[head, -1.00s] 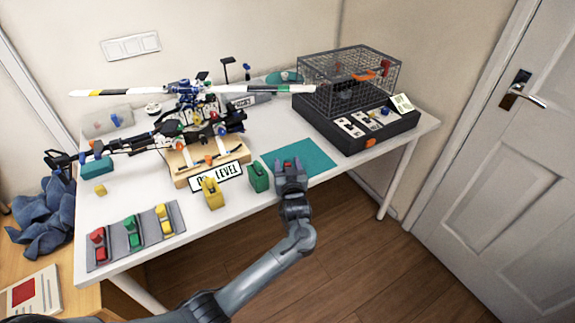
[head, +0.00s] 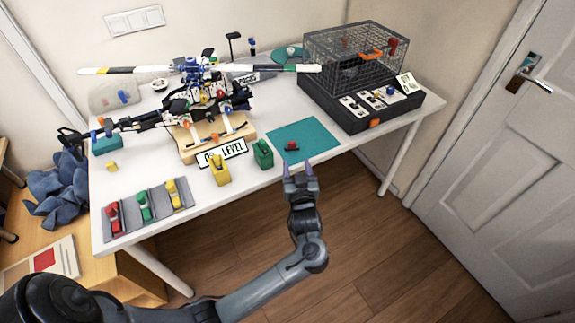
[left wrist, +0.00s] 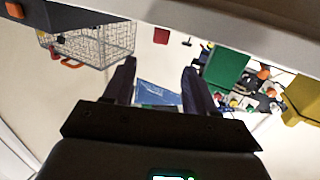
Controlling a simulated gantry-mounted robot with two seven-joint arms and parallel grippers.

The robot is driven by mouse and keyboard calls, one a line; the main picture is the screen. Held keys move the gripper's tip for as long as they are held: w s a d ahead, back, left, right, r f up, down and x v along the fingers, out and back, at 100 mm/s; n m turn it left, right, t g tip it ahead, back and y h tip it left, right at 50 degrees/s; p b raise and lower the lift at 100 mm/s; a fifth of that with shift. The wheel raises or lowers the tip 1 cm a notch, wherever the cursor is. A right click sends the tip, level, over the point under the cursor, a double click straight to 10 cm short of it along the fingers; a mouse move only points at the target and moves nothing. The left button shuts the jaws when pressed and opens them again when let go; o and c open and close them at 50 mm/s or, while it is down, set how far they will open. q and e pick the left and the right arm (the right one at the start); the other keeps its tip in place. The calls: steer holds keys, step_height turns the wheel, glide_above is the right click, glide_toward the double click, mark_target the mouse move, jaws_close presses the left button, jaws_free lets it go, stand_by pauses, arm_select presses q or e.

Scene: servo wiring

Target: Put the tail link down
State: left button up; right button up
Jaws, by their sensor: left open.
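A small dark piece with a red block on it, which I take to be the tail link (head: 291,147), lies on the teal mat (head: 318,137) near its left front part. My left gripper (head: 298,166) is just in front of it, over the table's front edge. Its two fingers are apart, with a visible gap between their tips and the piece. In the left wrist view the fingers (left wrist: 156,85) are also spread, with a blue patch visible between them that I cannot identify. My right gripper is not in view.
A green block (head: 263,154) and a yellow block (head: 219,170) stand left of the mat. The helicopter model (head: 205,105) sits on a wooden stand behind them. A wire cage (head: 352,55) on a black box is at right. A grey tray (head: 160,205) holds coloured clips.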

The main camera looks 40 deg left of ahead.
arm_select(q)
steer(key=s+d+f+m+g+h, duration=0.1)
steer(key=s+d+f+m+h, duration=0.5)
steer(key=s+d+f+h, duration=0.4)
steer(key=s+d+m+g+h, duration=0.1)
steer(key=s+d+m+g, duration=0.1)
steer(key=s, duration=0.7)
steer(key=s+d+m+g+h, duration=0.2)
steer(key=s+d+m+g, duration=0.1)
steer(key=s, duration=0.7)
steer(key=shift+r+m+g+h, duration=0.3)
steer(key=shift+m+g, duration=0.3)
steer(key=shift+g, duration=0.2)
